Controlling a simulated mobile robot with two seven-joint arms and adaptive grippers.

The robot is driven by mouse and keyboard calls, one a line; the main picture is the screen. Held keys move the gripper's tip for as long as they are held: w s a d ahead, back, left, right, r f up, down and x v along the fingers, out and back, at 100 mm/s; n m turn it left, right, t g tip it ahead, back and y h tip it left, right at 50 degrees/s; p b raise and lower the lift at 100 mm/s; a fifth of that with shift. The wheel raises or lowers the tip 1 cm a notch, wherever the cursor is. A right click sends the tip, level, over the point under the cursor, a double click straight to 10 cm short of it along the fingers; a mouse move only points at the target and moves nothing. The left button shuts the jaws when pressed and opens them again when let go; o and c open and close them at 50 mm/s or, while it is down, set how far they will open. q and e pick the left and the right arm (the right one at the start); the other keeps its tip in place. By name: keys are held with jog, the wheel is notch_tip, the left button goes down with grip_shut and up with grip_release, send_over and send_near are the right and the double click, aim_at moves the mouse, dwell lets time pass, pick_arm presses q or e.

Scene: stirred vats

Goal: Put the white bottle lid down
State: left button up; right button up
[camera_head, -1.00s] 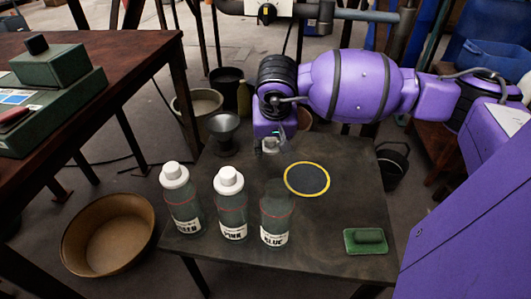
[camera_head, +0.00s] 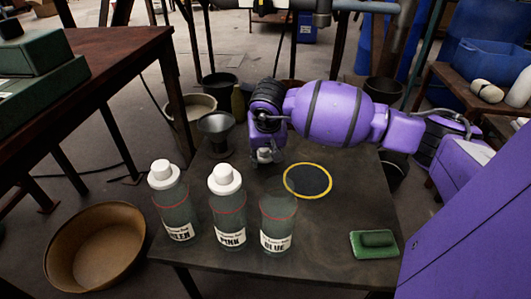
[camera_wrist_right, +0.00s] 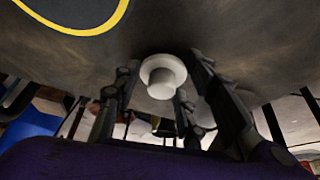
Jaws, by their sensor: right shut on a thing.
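My right gripper (camera_head: 265,157) points down at the table, behind the blue bottle and left of the yellow ring. It is shut on the white bottle lid (camera_wrist_right: 162,76), which shows between the fingers in the right wrist view. The lid is at or just above the tabletop; I cannot tell whether it touches. The blue-labelled bottle (camera_head: 277,222) stands upright without a lid. The pink-labelled bottle (camera_head: 229,215) and the green-labelled bottle (camera_head: 175,210) stand to its left with white lids on. My left gripper is not in view.
The dark table (camera_head: 320,230) also holds a black disc with a yellow rim (camera_head: 308,180), a green sponge-like block (camera_head: 375,243) and a dark funnel-like vessel (camera_head: 217,134). A brown bowl (camera_head: 95,247) stands on the floor at left. The tabletop around the disc is clear.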

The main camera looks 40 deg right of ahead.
jog(key=shift+f+b, duration=0.4)
jog(key=shift+f, duration=0.15)
jog(key=o, duration=0.8)
jog(key=shift+f, duration=0.15)
jog(key=shift+o, duration=0.2)
jog(key=shift+r+p, duration=0.3)
jog(key=shift+r, duration=0.15)
jog(key=p+v, duration=0.4)
jog(key=v, duration=0.8)
jog(key=shift+r, duration=0.25)
